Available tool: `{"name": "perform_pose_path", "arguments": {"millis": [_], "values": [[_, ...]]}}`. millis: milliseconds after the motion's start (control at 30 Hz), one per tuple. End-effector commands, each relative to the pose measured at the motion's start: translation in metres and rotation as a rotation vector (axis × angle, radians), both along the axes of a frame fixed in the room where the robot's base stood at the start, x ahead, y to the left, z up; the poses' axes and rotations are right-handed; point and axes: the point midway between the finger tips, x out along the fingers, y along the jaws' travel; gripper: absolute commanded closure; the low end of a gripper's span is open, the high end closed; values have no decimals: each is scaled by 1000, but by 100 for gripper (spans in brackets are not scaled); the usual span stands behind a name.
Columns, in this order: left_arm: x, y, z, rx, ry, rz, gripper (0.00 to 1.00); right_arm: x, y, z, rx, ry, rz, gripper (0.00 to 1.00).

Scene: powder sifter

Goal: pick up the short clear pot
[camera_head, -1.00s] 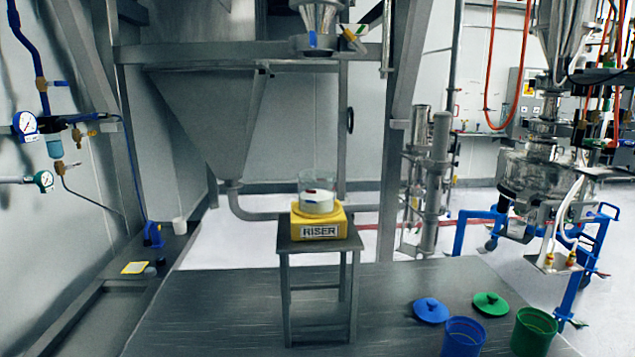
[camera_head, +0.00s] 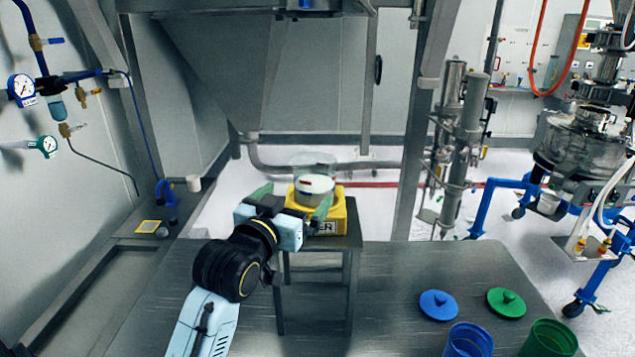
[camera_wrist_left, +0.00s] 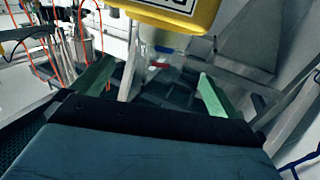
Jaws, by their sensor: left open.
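The short clear pot (camera_head: 314,165), with white contents and a small red mark, stands upright on the yellow riser block (camera_head: 338,212). My left gripper (camera_head: 292,199) is open in front of it, with its two green fingers spread toward the pot's near side. The right finger overlaps the lower part of the pot in the head view, and I cannot tell whether it touches. In the left wrist view the left gripper (camera_wrist_left: 155,68) shows open, with a faint clear shape, likely the pot (camera_wrist_left: 166,72), between the fingers. My right gripper is not in view.
The riser (camera_wrist_left: 180,12) sits on a small grey metal stand (camera_head: 345,243) on the dark table. Blue (camera_head: 440,304) and green (camera_head: 506,302) lids lie at the right, behind blue (camera_head: 468,340) and green (camera_head: 550,340) containers. A metal hopper (camera_head: 225,70) hangs behind.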

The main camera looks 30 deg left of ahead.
Motion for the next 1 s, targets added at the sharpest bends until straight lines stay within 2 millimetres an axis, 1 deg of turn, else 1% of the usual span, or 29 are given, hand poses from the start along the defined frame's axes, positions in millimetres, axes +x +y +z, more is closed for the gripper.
{"name": "perform_pose_path", "arguments": {"millis": [33, 100, 200, 267, 467, 533, 700, 800, 900, 1000], "values": [[11, 2, 1, 0, 1, 0, 0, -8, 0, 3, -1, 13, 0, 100], [23, 4, 1, 0, 1, 0, 0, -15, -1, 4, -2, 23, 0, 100], [38, 6, 0, 1, 2, 0, 0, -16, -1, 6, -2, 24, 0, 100], [43, 7, 0, 1, 2, 0, 0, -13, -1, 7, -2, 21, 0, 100], [54, 9, -1, 1, 4, -1, 0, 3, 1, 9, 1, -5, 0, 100], [61, 11, -3, 1, 5, -1, 0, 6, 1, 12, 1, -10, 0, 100], [84, 16, -6, 0, 4, -1, 0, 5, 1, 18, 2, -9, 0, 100], [94, 18, -6, 1, 3, -1, 0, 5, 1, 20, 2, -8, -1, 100], [99, 18, -7, 1, 4, -1, 0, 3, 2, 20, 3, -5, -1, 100], [100, 19, -7, 1, 3, -1, 0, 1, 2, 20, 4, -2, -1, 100]]}}
